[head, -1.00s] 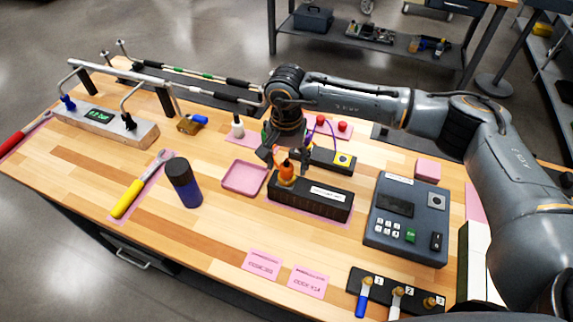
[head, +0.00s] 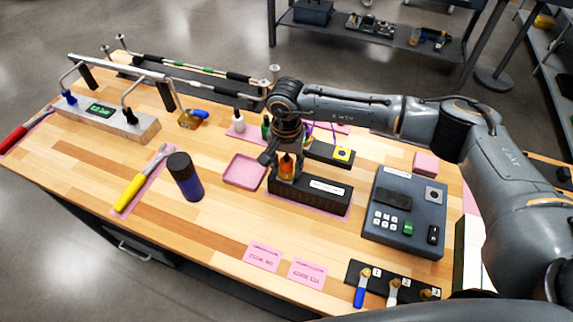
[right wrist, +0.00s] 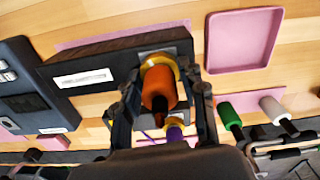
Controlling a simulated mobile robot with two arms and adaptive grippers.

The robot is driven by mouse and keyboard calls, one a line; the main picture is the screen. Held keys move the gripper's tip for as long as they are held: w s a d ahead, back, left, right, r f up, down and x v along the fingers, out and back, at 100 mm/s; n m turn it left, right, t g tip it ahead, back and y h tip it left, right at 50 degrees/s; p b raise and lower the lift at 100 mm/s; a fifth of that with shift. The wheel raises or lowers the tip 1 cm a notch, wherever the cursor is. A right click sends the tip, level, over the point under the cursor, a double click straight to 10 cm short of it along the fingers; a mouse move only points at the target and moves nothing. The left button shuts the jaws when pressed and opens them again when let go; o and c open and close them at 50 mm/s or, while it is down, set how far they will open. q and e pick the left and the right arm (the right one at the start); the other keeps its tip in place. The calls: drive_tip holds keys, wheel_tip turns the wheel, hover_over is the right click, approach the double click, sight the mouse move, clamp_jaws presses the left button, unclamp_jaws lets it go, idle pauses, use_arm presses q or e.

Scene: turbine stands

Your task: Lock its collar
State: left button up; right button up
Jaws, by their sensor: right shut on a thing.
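An orange knob (head: 286,165) stands upright on the left end of a long black box (head: 322,196) with a white label. The right wrist view shows the knob (right wrist: 158,88) end-on, with a brass collar ring (right wrist: 160,60) around its base on the black box (right wrist: 95,72). My right gripper (head: 286,174) comes down over this end of the box and is shut on the orange knob, one finger on each side. The fingers and palm hide part of the knob and collar. My left gripper is not in view.
A pink tray (head: 244,170) lies just left of the box. A keypad unit (head: 405,215) stands to the right, and a black box with a yellow button (head: 330,153) behind. A dark bottle (head: 185,177) stands left. The front-middle tabletop is mostly clear.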

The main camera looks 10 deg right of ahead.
drive_tip(key=shift+f+m+b, duration=0.15)
drive_tip(key=shift+m+b, duration=0.45)
drive_tip(key=shift+b, duration=0.4)
drive_tip(key=m+b, duration=1)
drive_tip(key=b, duration=0.2)
drive_tip(key=m+b, duration=0.3)
drive_tip(key=shift+m, duration=0.4)
drive_tip(key=shift+m+b, duration=1)
drive_tip(key=shift+m, duration=0.4)
drive_tip(key=shift+r, duration=0.2)
drive_tip(key=o, duration=1.2)
drive_tip(key=shift+c, duration=0.2)
